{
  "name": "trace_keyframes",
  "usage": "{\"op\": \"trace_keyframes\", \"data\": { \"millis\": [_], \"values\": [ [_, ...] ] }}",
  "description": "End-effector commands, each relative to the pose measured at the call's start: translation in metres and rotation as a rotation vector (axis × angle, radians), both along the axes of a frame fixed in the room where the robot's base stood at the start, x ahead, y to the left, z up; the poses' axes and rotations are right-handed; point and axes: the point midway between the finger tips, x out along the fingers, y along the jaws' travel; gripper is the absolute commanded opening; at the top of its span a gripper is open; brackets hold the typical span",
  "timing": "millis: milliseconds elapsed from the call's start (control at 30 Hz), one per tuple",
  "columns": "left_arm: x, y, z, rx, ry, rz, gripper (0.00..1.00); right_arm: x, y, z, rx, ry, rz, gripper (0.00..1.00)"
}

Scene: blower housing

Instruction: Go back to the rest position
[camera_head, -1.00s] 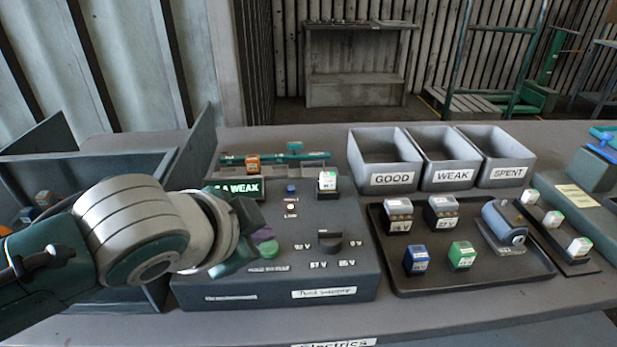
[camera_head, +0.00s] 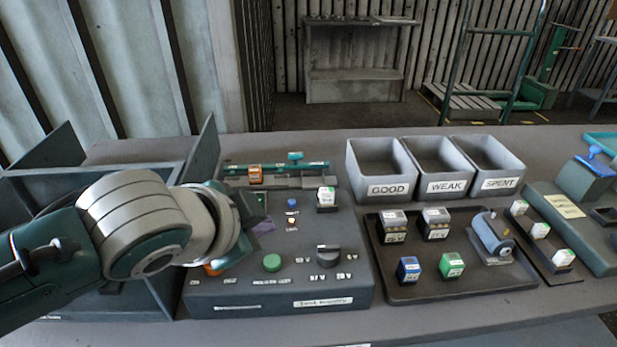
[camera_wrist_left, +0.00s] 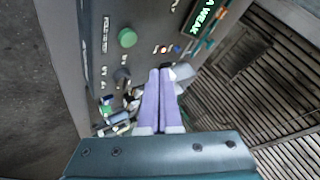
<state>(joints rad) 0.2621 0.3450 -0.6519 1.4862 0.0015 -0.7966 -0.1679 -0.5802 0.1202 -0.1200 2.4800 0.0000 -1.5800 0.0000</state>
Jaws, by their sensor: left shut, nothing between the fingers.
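My left gripper (camera_head: 262,228) is above the left part of the dark test box (camera_head: 335,283), seen mostly from behind its wrist. In the left wrist view its two purple fingers (camera_wrist_left: 160,88) lie together with nothing between them. The green button (camera_head: 271,262) is to the right of the gripper and uncovered; it also shows in the left wrist view (camera_wrist_left: 127,38). The black knob (camera_head: 328,255) is further right. The lit display reading WEAK (camera_wrist_left: 205,17) shows in the left wrist view; in the head view the gripper mostly hides it. My right gripper is not in view.
A dark divided bin (camera_head: 95,165) stands left, beneath my arm. Grey bins GOOD (camera_head: 388,190), WEAK (camera_head: 446,187) and SPENT (camera_head: 499,184) stand behind a black tray (camera_head: 440,287) of small blocks. A white-topped block (camera_head: 326,197) stands on the test box.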

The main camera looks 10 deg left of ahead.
Motion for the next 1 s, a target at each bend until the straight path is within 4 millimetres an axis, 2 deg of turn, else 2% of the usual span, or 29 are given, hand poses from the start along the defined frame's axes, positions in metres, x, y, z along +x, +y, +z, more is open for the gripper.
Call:
{"op": "trace_keyframes", "data": {
  "millis": [33,333,433,533,633,800,1000],
  "values": [
    [0.0,0.0,0.004,0.0,0.001,0.0,0.0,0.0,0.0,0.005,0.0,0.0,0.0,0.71],
    [-0.001,0.0,0.002,-0.002,0.002,0.002,0.0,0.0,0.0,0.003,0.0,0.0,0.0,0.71],
    [-0.014,-0.006,0.0,-0.033,0.03,0.023,0.0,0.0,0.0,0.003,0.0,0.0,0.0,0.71],
    [-0.048,-0.013,-0.001,-0.108,0.103,0.093,0.0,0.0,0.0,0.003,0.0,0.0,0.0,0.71],
    [-0.094,-0.011,0.001,-0.195,0.207,0.21,0.0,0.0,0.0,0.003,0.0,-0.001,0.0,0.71],
    [-0.162,0.01,0.013,-0.279,0.351,0.408,0.0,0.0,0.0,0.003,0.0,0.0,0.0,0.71],
    [-0.232,0.041,0.03,-0.311,0.478,0.611,0.0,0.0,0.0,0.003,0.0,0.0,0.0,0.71]
  ]
}}
